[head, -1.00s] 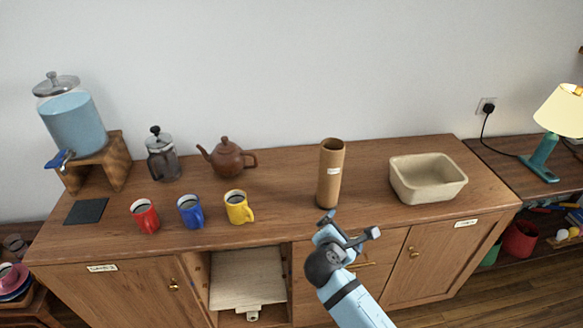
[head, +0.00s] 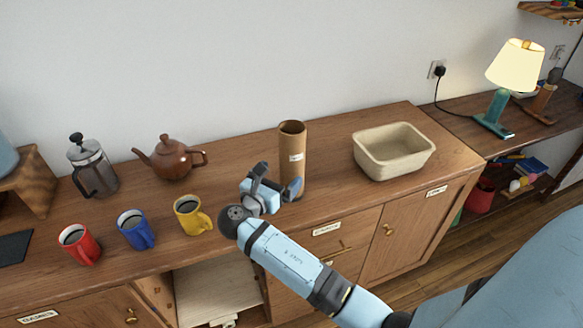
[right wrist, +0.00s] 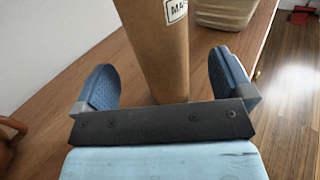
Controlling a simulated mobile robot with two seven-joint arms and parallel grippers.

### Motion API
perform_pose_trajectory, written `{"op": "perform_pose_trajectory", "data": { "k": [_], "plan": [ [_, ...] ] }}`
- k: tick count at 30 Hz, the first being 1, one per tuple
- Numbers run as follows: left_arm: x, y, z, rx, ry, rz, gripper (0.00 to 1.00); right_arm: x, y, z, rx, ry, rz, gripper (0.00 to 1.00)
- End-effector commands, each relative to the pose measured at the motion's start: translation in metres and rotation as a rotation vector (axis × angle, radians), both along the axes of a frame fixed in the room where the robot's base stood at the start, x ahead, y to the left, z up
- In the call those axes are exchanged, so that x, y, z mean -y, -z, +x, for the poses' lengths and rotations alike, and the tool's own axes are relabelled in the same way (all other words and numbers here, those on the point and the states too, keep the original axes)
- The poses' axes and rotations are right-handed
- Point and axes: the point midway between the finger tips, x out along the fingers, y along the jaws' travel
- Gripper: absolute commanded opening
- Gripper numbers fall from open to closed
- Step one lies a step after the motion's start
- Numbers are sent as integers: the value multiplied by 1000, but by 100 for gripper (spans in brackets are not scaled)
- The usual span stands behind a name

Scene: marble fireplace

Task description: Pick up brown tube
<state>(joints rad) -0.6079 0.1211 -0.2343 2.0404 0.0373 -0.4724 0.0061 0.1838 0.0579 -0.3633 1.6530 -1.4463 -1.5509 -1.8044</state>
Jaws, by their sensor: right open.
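The brown tube (head: 292,158) stands upright on the wooden cabinet top, with an open top and a white label on its side. My right gripper (head: 278,187) is at the tube's lower front, and its near parts hide some of the tube's base. In the right wrist view the tube (right wrist: 157,50) rises between the two blue-padded fingers (right wrist: 165,88). The fingers are spread wide, with visible gaps on both sides of the tube. My left gripper is not in view.
A beige basin (head: 393,152) stands right of the tube. A yellow mug (head: 190,214), blue mug (head: 135,230), red mug (head: 79,245), brown teapot (head: 170,160) and French press (head: 92,167) stand to the left. The cabinet top (head: 237,160) is clear between teapot and tube.

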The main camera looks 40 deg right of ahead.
Motion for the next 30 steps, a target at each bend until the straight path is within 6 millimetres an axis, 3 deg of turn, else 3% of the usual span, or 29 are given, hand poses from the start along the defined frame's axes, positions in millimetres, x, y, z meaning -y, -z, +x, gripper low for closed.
{"op": "perform_pose_trajectory", "data": {
  "k": [7, 15, 23, 24, 26, 30],
  "plan": [
    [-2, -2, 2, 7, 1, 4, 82, 15, -1, 6, 1, 0, 0, 98],
    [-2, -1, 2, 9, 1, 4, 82, 55, -1, 23, 0, -2, 0, 98],
    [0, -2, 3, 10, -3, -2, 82, 61, 0, 26, 0, -2, 2, 98],
    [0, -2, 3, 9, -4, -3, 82, 61, 0, 26, 0, -2, 2, 96],
    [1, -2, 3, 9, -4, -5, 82, 61, 0, 26, 0, -2, 2, 82],
    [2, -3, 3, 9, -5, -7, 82, 61, 0, 26, 0, -2, 2, 50]
  ]
}}
